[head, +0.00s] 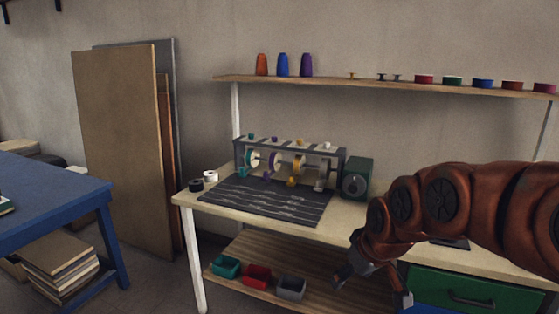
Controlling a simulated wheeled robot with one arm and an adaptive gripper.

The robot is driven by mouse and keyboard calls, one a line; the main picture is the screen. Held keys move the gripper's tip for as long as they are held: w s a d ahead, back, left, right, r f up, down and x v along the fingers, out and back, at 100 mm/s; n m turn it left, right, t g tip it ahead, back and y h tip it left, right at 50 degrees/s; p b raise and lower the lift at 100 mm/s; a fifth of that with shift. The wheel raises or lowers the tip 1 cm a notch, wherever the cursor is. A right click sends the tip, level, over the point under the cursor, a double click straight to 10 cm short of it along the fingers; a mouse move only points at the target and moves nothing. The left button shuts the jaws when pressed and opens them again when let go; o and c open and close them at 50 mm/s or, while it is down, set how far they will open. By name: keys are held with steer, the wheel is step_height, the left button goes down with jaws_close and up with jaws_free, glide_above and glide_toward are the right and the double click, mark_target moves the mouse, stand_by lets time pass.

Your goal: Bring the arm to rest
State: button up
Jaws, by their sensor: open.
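My arm reaches in from the right edge of the head view, its copper-red links bent downward. My gripper (374,284) hangs at the arm's end with its fingers spread apart. Nothing shows between the fingers. In the picture it overlaps the front edge of the workbench (345,230) and the area of the lower shelf. I cannot tell its exact distance from the bench. The arm covers part of the bench's right side.
A dark striped mat (264,200) and a rack of spools (290,163) lie on the bench, beside a green box-shaped device (356,179). Small bins (257,276) stand on the lower shelf (325,297). A blue table (55,205) stands left; floor shows between.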

steer(key=s+d+m+g+h+p, duration=0.1)
steer(key=s+d+m+g+p, duration=0.2)
steer(key=s, duration=2.5)
steer(key=m+g+p, duration=0.2)
steer(key=g+p, duration=0.1)
steer(key=shift+s+h+p, duration=0.35)
steer(key=shift+s+h, duration=0.05)
